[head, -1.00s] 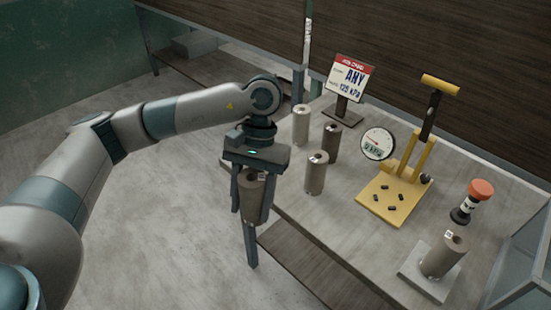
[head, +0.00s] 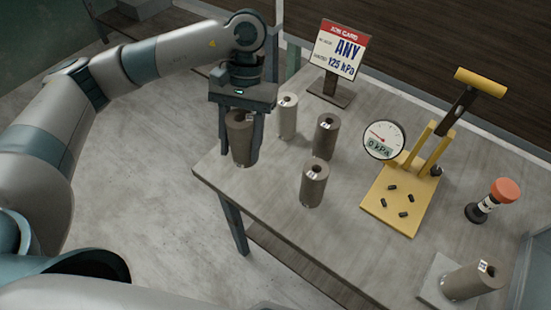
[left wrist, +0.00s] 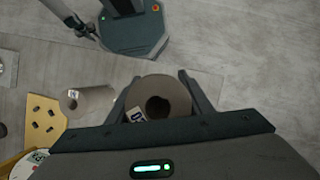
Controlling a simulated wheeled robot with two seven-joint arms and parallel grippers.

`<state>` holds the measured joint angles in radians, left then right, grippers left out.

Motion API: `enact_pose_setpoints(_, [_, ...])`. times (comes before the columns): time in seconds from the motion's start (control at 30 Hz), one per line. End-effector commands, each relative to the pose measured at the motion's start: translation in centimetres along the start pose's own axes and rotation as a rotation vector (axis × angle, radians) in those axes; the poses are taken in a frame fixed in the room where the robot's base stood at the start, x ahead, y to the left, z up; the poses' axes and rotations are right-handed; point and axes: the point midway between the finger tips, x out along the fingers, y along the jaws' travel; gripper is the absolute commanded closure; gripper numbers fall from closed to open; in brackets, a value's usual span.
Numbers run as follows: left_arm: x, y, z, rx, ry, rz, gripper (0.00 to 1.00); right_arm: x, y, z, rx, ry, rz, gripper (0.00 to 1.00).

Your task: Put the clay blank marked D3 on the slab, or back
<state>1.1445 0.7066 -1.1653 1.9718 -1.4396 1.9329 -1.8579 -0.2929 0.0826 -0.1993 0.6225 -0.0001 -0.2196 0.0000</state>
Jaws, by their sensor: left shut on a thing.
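My left gripper (head: 239,137) is shut on a brown clay blank (head: 239,145), upright with a hole in its top. The blank also shows in the left wrist view (left wrist: 178,92); its tag begins with D, and the rest is hard to read. It hangs by the table's left corner. The pale slab (head: 428,291) lies at the table's right end with another clay blank (head: 474,281) on it. Three more blanks stand on the table: a paler one (head: 288,118), a dark one (head: 325,138) and a front one (head: 314,184). What seems my right gripper (left wrist: 84,27) shows small, its jaws unclear.
A job card (head: 340,48) reading ANY, 125 kPa stands at the back. A yellow lever device (head: 385,215) with a gauge (head: 384,140) at 0 kPa and a red-topped object (head: 502,191) stand between blanks and slab. The table's (head: 270,200) front middle is clear.

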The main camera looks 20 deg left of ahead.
Motion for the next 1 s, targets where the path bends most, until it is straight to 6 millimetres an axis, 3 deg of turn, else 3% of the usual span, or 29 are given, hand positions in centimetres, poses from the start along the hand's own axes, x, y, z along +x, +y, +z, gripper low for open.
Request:
enact_pose_setpoints(0.43, [-0.1, 0.0, 0.0, 0.0, 0.001, 0.0, 1.0, -0.1, -0.2, 1.3, 0.0, -0.015, -0.002, 0.69])
enact_pose_setpoints(0.47, [-0.1, 0.0, 0.0, 0.0, 0.001, 0.0, 1.0, -0.1, -0.2, 1.3, 0.0, -0.016, -0.002, 0.66])
enact_pose_setpoints(0.7, [0.1, 0.3, -0.1, -0.043, -0.001, 0.019, 1.0, -0.1, -0.4, 1.2, 0.001, -0.014, -0.004, 0.11])
enact_pose_setpoints(1.0, [0.5, 2.4, -1.1, -0.349, -0.003, 0.148, 1.0, 0.0, -0.8, 0.8, 0.002, -0.01, -0.008, 0.11])
